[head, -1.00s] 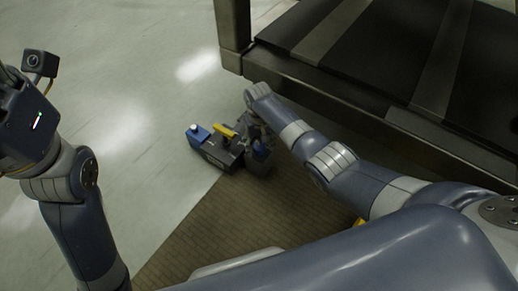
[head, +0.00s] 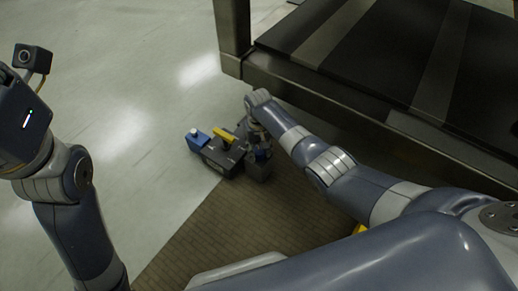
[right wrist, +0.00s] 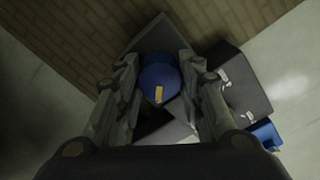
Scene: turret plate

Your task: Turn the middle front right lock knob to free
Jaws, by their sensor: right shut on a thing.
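A blue round lock knob (right wrist: 158,72) with a short yellow mark sits on a dark plate in the right wrist view. My right gripper (right wrist: 151,66) has one finger on each side of the knob and is shut on it. In the head view the right gripper (head: 262,146) reaches down to the knob, beside the dark fixture (head: 222,158), and mostly hides it. The yellow mark points toward the bottom of the wrist view. The knob's label cannot be read. My left arm shows at the left edge, but its fingers are out of view.
A yellow handle (head: 225,134) tops the fixture, and a blue block (head: 198,141) with a white button stands at its left. A dark-framed table (head: 330,110) rises at the upper right. A brown mat (head: 215,222) lies in front. Pale floor at the left is clear.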

